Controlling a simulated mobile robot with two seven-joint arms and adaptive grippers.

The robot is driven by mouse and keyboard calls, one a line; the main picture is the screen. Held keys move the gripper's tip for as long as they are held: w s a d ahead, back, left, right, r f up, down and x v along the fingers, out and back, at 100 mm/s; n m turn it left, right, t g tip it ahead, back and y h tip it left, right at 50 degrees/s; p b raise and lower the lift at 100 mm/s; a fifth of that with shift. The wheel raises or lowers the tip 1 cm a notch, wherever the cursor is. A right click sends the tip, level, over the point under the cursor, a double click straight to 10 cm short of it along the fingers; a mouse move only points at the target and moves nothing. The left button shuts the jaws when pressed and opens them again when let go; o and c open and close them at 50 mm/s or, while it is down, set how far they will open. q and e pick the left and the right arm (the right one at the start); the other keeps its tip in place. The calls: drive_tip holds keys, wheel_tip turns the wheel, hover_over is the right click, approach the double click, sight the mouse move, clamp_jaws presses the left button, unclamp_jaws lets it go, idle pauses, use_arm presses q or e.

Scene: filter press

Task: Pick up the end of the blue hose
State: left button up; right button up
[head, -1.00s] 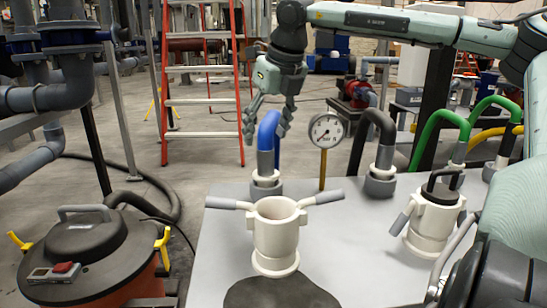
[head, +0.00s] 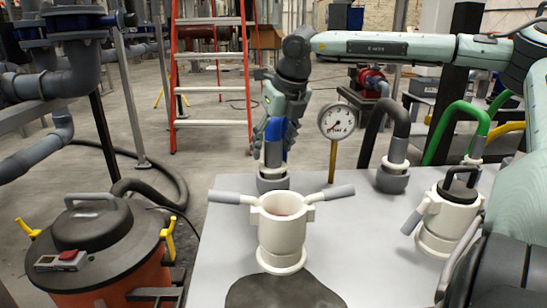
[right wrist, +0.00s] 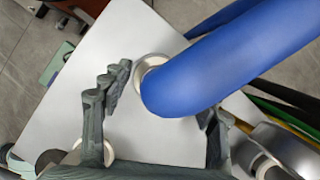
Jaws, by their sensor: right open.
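The blue hose (head: 284,155) rises from a grey fitting at the back edge of the light table. In the right wrist view its curved blue end (right wrist: 225,65) fills the upper right and lies partly between the fingers. My right gripper (head: 275,132) is open and has come down over the hose top, hiding much of it in the head view. In the right wrist view one finger of this gripper (right wrist: 165,97) is left of the hose, the other partly hidden behind it. Contact cannot be told. My left gripper is not in view.
A pressure gauge (head: 337,121) on a yellow post stands just right of the hose. A black hose (head: 400,122) and a green hose (head: 437,145) are further right. A white cylinder with two handles (head: 282,235) stands in front, another white vessel (head: 440,230) at right.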

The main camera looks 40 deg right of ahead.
drive_tip(key=shift+c, duration=0.2)
clamp_jaws()
idle(0.3)
